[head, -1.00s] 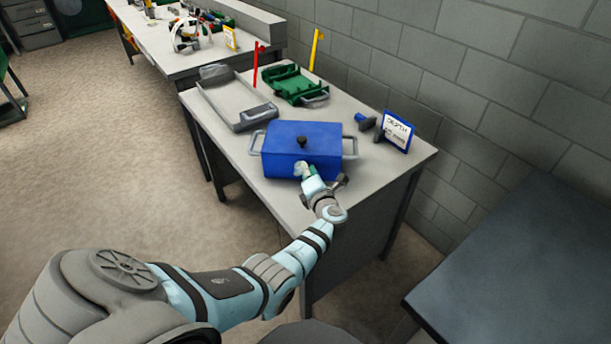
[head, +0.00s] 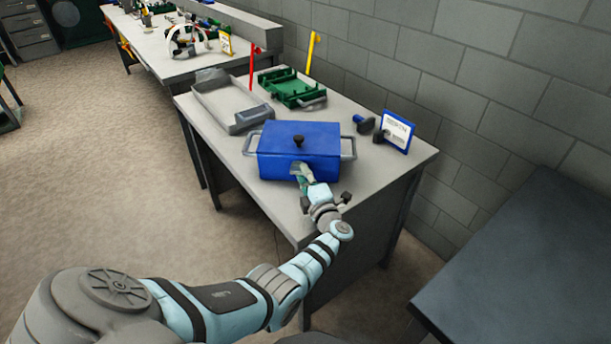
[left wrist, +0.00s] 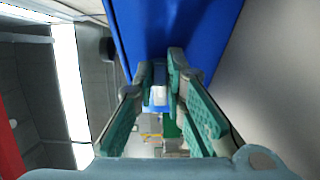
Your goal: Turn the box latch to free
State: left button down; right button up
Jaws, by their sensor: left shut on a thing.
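The blue box (head: 312,142) stands closed on the grey workbench, with a black knob (head: 299,140) on its lid and a grey handle at each side. My left gripper (head: 299,170) is at the box's front face. In the left wrist view its green-padded fingers (left wrist: 163,80) reach up to the blue box (left wrist: 175,28) and are shut on a small pale part between the tips, apparently the box latch (left wrist: 158,95). The fingers hide most of the latch, so its turn angle cannot be told. My right gripper is out of view.
Behind the box are a grey tray (head: 238,125) and a green rack (head: 292,88). A blue-framed sign (head: 397,131) and small dark tools (head: 362,123) stand right of it. The bench (head: 236,179) is bare at front left. A dark tabletop (head: 520,265) is at lower right.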

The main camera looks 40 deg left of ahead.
pick_arm(q)
jog(key=c, duration=1.6)
grip_release()
jog(key=shift+c, duration=0.2)
jog(key=v, duration=0.7)
jog(key=shift+s+d, duration=0.2)
jog(key=shift+d, duration=0.1)
